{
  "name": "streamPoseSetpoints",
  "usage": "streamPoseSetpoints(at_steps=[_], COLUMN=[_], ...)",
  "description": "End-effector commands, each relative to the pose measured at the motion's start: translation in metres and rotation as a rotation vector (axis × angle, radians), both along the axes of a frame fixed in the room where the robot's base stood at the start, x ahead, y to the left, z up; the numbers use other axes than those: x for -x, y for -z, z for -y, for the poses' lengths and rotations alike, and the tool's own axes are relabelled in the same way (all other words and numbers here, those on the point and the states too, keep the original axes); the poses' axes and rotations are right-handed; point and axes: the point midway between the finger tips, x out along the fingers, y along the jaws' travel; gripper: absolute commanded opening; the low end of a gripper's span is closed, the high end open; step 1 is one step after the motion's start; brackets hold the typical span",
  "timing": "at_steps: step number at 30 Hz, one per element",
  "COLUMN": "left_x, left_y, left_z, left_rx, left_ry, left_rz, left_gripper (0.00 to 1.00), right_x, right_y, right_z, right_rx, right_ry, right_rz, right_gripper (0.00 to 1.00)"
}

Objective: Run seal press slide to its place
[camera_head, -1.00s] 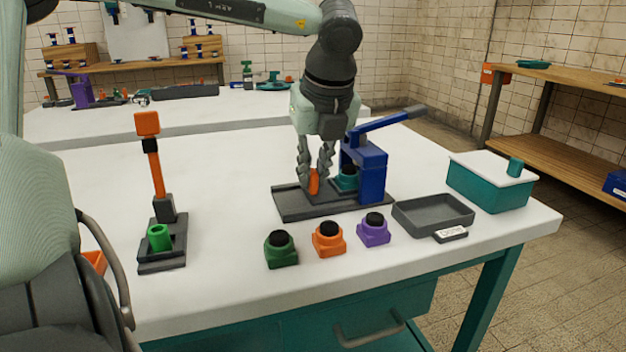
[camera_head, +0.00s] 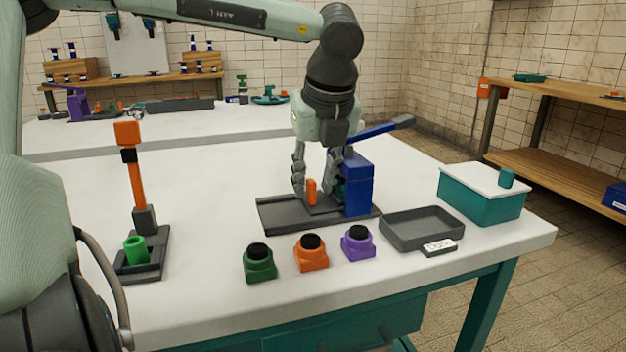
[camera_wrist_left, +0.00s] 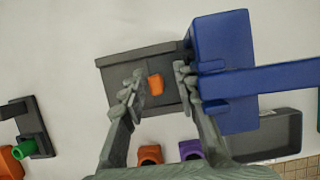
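The seal press is a blue press (camera_head: 358,186) with a blue lever, standing at the right end of a dark grey base (camera_head: 275,213). Its slide carries an upright orange knob (camera_head: 311,191) and a teal part, now mostly hidden behind a finger beside the press. My left gripper (camera_head: 315,184) is low over the base, its fingers spread on both sides of the knob. In the left wrist view the orange knob (camera_wrist_left: 156,85) stands between the open fingers (camera_wrist_left: 158,88), with a gap on each side. My right gripper is not in view.
Green (camera_head: 259,265), orange (camera_head: 311,255) and purple (camera_head: 358,244) blocks with black tops stand in front of the press. A grey tray (camera_head: 415,234) and a teal box (camera_head: 482,199) stand to the right. An orange-posted stand (camera_head: 137,185) is left. Bare table lies between stand and press.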

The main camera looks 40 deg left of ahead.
Motion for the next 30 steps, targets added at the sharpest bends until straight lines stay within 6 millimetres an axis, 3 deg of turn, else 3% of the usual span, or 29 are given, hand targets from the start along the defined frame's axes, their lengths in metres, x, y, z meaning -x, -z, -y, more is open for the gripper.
streamPoseSetpoints(at_steps=[11, 24, 30], left_x=[0.002, 0.017, 0.021], left_y=[-0.007, -0.086, -0.107], left_z=[0.003, 0.032, 0.039], left_rx=[-0.001, -0.002, -0.001], left_ry=[0.001, 0.0, 0.001], left_rz=[-0.001, 0.002, -0.001], left_gripper=[0.33, 0.33, 0.33], right_x=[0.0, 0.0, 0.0], right_y=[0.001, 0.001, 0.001], right_z=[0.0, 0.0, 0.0], right_rx=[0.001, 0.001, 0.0], right_ry=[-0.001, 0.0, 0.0], right_rz=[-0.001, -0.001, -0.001], right_gripper=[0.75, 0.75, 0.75])
